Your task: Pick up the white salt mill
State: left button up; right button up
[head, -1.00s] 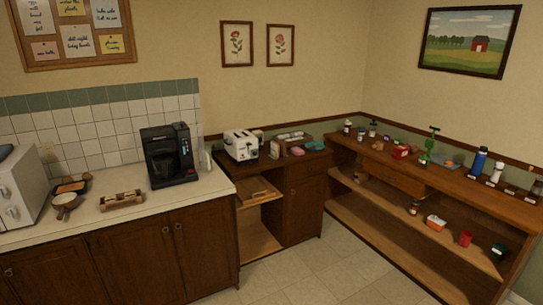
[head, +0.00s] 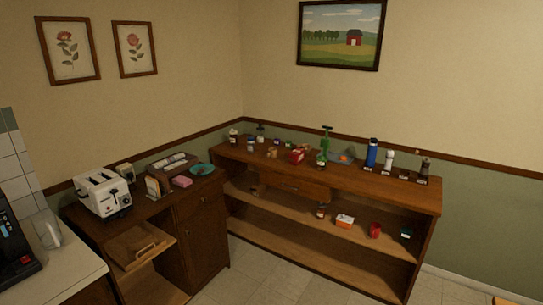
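A slim white mill-shaped item (head: 388,161), which looks like the white salt mill, stands upright on the right part of the long wooden shelf unit's top (head: 345,177). A taller blue bottle (head: 371,154) stands close to its left. A dark mill-like item (head: 424,168) stands to its right. The white item is small in the picture, so its details are hard to tell. Neither of my grippers is in view.
A low cabinet with a white toaster (head: 103,194) and an open pull-out board (head: 138,246) stands left. Tiled floor (head: 262,278) in front is clear.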

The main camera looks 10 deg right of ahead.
aim_at(387, 166)
jog(key=i+l+z, duration=0.3)
jog(key=i, duration=0.4)
jog(key=i+j+z, duration=0.1)
jog(key=i+z, duration=0.25)
jog(key=i, duration=0.35)
